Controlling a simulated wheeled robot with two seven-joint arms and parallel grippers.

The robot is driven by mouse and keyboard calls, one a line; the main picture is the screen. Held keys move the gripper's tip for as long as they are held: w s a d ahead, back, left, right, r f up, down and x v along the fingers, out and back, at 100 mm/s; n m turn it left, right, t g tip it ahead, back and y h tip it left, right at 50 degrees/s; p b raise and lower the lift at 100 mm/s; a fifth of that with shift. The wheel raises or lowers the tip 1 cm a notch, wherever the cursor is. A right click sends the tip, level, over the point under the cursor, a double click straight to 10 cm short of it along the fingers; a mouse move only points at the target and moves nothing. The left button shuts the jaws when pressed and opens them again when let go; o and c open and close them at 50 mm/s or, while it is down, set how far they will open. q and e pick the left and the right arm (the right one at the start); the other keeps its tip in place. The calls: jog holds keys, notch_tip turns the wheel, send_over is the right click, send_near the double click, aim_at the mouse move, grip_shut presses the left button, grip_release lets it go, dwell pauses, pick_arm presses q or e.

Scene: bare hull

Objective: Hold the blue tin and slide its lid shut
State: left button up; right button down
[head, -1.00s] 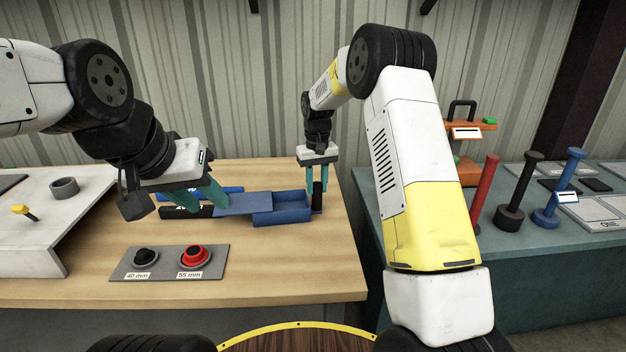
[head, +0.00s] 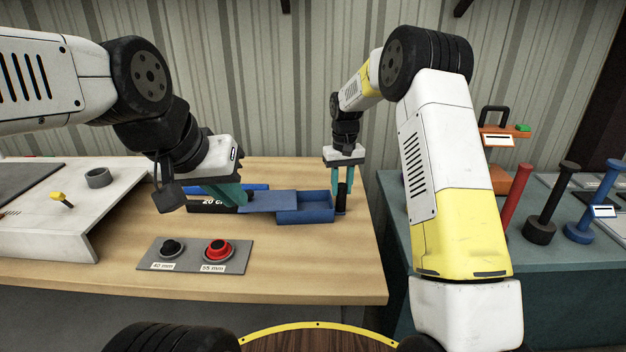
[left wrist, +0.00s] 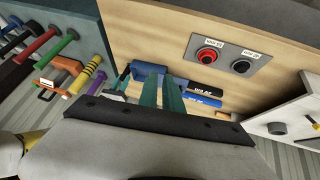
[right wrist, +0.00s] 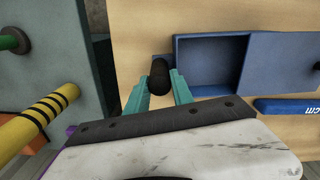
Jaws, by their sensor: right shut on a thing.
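The blue tin (head: 306,214) lies on the wooden bench, its box part open at the top. Its flat blue lid (head: 268,202) sticks out to the left, so the tin stands mostly uncovered. My right gripper (head: 342,200) is at the tin's right end, shut on an upright black post (right wrist: 158,78) beside the box wall. My left gripper (head: 240,203) points down at the lid's left end. In the left wrist view its two fingers (left wrist: 160,88) stand a small gap apart; whether they touch the lid is hidden.
Blue and black length bars, one marked 20 cm (head: 212,203), lie behind my left fingers. A grey plate (head: 193,254) with a black and a red knob lies in front. A pale raised stand (head: 60,215) is at left; a green table (head: 440,235) with coloured posts is at right.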

pick_arm(q)
jog(key=shift+w+a+r+n, duration=0.15)
jog(key=shift+w+n, duration=0.15)
jog(key=shift+w, duration=0.1)
grip_shut()
jog(key=w+a+n+g+h, duration=0.1)
jog(key=w+a+n+g, duration=0.1)
jog(key=w+a+n, duration=0.5)
jog(key=w+a+n+g+h, duration=0.15)
jog(key=w+n, duration=0.35)
jog(key=w, duration=0.5)
jog(key=w+a+f+n+h, duration=0.3)
jog(key=w+a+f+n, duration=0.6)
jog(key=w+a+f, duration=0.25)
pick_arm(e)
jog(key=shift+f, duration=0.1)
pick_arm(q)
jog(key=d+r+x, duration=0.1)
jog(key=d+x, duration=0.1)
jog(key=x, duration=1)
jog(key=shift+s+d+r+g, duration=0.2)
jog(key=shift+s+g, duration=0.15)
